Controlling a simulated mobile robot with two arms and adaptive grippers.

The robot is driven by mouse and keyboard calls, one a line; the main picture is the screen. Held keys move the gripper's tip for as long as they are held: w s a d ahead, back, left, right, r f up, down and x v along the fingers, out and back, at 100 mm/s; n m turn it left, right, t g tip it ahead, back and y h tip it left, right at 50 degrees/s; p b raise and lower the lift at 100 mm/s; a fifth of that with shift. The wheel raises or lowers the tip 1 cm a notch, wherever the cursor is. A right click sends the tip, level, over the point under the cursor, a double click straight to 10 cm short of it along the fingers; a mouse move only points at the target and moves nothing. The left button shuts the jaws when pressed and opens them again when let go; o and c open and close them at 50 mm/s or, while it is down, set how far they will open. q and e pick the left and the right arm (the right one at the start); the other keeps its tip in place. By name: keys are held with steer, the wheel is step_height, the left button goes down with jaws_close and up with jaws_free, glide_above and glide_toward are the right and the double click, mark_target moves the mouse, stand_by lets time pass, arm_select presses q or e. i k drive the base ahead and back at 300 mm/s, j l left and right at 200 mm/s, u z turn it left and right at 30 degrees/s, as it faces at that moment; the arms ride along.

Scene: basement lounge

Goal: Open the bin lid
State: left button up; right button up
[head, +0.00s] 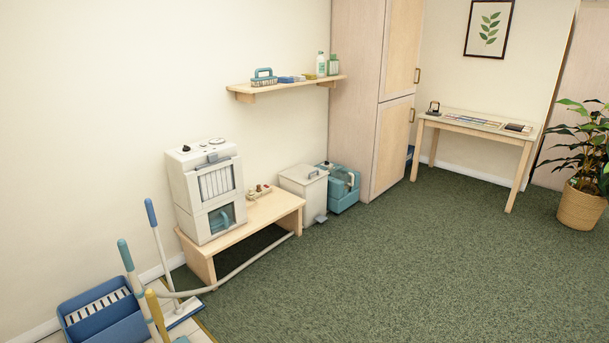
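A white bin (304,193) stands on the green carpet against the left wall, between a low wooden bench and a teal case. Its pale lid (304,173) lies flat on top and looks closed. A small dark handle or latch shows on the lid, and a grey pedal-like part sits low at its front. Neither of my grippers shows in the head view.
A white machine (207,192) stands on the wooden bench (262,213), with a hose trailing along the floor. A teal case (342,188) sits right of the bin, before a tall cabinet (391,140). A blue bucket (103,312) and mops are at lower left. The carpet (400,270) is clear.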

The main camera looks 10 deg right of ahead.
mark_target(303, 174)
steer(key=i+z, duration=0.15)
steer(key=z, duration=0.15)
steer(key=i+l+z, duration=0.1)
steer(key=z, duration=0.25)
steer(key=i+z, duration=0.25)
steer(key=i, duration=0.55)
steer(key=i+z, duration=0.25)
steer(key=i, duration=0.55)
steer(key=i+j+u, duration=0.1)
steer(key=i+u, duration=0.65)
steer(key=i+l+u, duration=0.15)
steer(key=i+u, duration=0.2)
steer(key=i+j+u, duration=0.1)
steer(key=i+u, duration=0.2)
steer(key=i, duration=0.6)
steer(key=i+u, duration=0.3)
steer(key=i, duration=0.6)
